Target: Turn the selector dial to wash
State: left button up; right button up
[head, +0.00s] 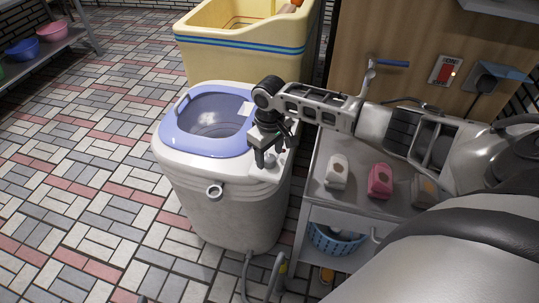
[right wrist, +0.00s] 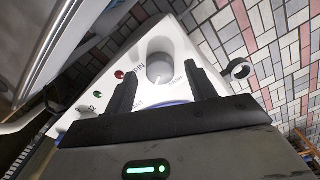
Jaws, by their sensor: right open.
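The washing machine (head: 222,195) is a grey-white tub with a blue-rimmed open top. Its selector dial (right wrist: 159,68) is a round pale-grey knob on the white control panel in the right wrist view. Lettering that seems to read "SPIN" is beside it; other small labels around it are hard to read, and I cannot tell where the dial points. My right gripper (head: 270,154) is open over the panel. In the right wrist view its two black fingers (right wrist: 163,84) stand on either side of the dial, with visible gaps. My left gripper is not in view.
A red light (right wrist: 119,75) and a green light (right wrist: 97,95) are on the panel. A metal cart (head: 312,190) with several small cartons stands right of the machine. A yellow tub (head: 245,60) is behind it. Tiled floor at left is clear.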

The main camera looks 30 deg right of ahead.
jog(key=shift+f, duration=0.4)
jog(key=c, duration=1)
